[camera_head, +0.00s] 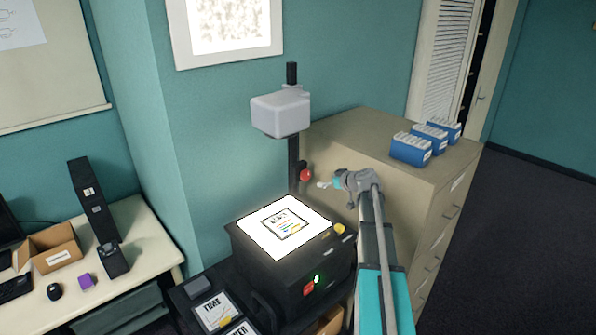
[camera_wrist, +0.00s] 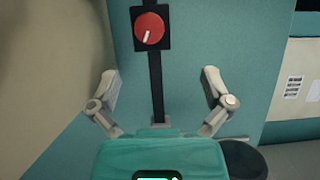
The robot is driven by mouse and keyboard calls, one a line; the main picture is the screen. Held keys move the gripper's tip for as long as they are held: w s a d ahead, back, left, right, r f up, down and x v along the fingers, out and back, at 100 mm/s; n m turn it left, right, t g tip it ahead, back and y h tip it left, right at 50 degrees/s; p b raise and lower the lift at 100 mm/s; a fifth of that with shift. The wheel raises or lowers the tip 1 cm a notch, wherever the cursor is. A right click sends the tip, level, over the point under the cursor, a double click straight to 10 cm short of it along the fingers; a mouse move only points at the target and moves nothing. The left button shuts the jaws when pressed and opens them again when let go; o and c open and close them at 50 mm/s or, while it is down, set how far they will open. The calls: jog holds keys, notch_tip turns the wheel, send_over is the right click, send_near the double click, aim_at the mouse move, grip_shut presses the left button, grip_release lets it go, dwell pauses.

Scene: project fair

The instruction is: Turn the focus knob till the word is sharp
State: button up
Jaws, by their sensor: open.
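The red focus knob (camera_head: 305,175) sits on the black column of the overhead projector (camera_head: 297,275). In the wrist view the knob (camera_wrist: 149,28) is round, with a white pointer mark aimed to the lower left. My gripper (camera_head: 326,184) is just right of the knob in the head view. In the wrist view my gripper (camera_wrist: 160,82) has its fingers wide apart, with nothing between them; the knob lies beyond the fingertips, above their middle. The projected picture (camera_head: 230,22) on the wall is blurred, and no word can be read in it.
A lit sheet (camera_head: 283,228) lies on the projector's glowing top. A beige cabinet (camera_head: 385,150) with several blue boxes (camera_head: 411,149) stands close behind my arm. Printed cards (camera_head: 214,312) lie at the front. A desk (camera_head: 140,255) stands at left. Dark floor (camera_head: 530,220) is free at right.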

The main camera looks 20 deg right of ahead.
aim_at(308, 176)
jog(key=shift+w+d+r+t, duration=0.15)
jog(key=shift+d+r, duration=0.05)
jog(key=shift+d, duration=0.25)
jog(key=shift+w+d+r+t, duration=0.15)
jog(key=shift+d+r, duration=0.05)
jog(key=shift+d, duration=0.2)
jog(key=shift+w+a+f, duration=0.1)
jog(key=shift+w, duration=0.1)
jog(key=b+x, duration=0.5)
jog(key=x, duration=0.8)
jog(key=shift+w+a+f, duration=0.1)
jog(key=shift+w+f, duration=0.1)
jog(key=shift+f, duration=0.05)
jog(key=c, duration=1.1)
